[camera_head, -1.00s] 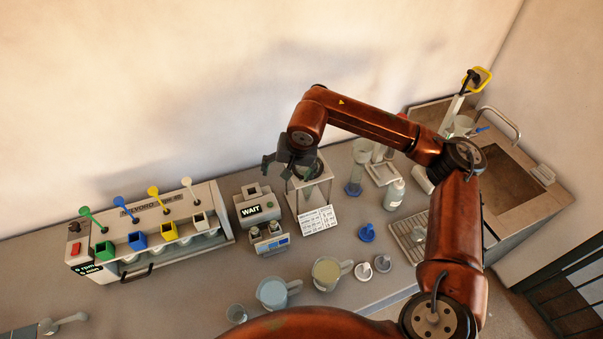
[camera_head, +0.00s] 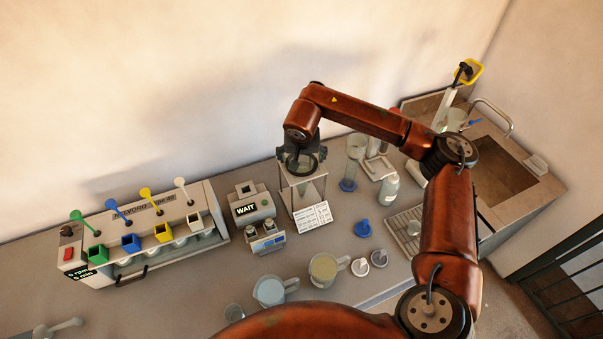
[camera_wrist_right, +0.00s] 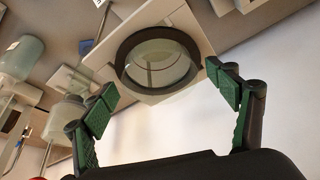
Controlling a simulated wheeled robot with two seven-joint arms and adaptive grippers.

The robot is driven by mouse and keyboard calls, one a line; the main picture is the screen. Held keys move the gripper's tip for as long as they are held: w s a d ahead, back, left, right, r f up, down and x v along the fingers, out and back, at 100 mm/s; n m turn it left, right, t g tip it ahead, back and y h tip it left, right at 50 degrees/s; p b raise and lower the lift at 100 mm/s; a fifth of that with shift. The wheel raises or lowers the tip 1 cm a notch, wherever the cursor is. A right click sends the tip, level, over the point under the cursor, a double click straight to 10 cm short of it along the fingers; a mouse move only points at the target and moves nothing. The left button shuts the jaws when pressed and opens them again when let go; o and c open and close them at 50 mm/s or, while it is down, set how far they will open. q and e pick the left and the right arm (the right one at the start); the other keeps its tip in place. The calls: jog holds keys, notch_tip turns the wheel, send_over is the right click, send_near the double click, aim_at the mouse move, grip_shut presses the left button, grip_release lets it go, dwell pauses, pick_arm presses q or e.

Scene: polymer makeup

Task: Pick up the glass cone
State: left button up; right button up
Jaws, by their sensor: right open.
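The glass cone (camera_wrist_right: 158,62) appears in the right wrist view as a clear round glass mouth inside a dark ring. In the head view its stand, a clear-sided frame (camera_head: 318,189), is on the bench right of the WAIT box, and the cone is mostly hidden by my gripper. My right gripper (camera_head: 302,156) points down at the top of this stand. In the wrist view its green-padded fingers (camera_wrist_right: 162,84) are spread wide, one toward each side of the ring, with nothing gripped. Contact cannot be told. My left gripper is not in view.
A tall glass cylinder (camera_head: 349,170) and a bottle (camera_head: 389,189) stand close on the right. The WAIT box (camera_head: 250,203) is close on the left. A white card (camera_head: 313,217) and two jugs, blue (camera_head: 269,291) and yellowish (camera_head: 323,269), are in front.

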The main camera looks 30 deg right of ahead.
jog(key=shift+s+r, duration=0.1)
jog(key=shift+c, duration=0.9)
jog(key=c, duration=2)
jog(key=shift+o, duration=0.2)
